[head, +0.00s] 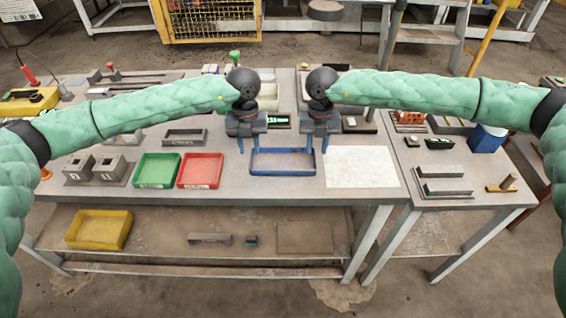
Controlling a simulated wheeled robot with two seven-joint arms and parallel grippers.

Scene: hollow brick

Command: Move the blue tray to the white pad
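The blue tray (283,170) lies on the table top in the middle of the head view, with its long side facing me. The white pad (362,167) is a flat white rectangle just right of it, and it is bare. My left gripper (248,149) points down at the tray's left end, its two fingers apart. My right gripper (317,149) points down at the tray's right end, its fingers also apart. The fingers appear to be on either side of the end walls; I cannot tell whether they touch them.
A red tray (201,186) and a green tray (156,186) stand left of the blue tray. Grey blocks (95,169) stand further left. A yellow tray (99,244) is on the lower shelf. A second table (470,195) with a blue container (487,138) stands right of the pad.

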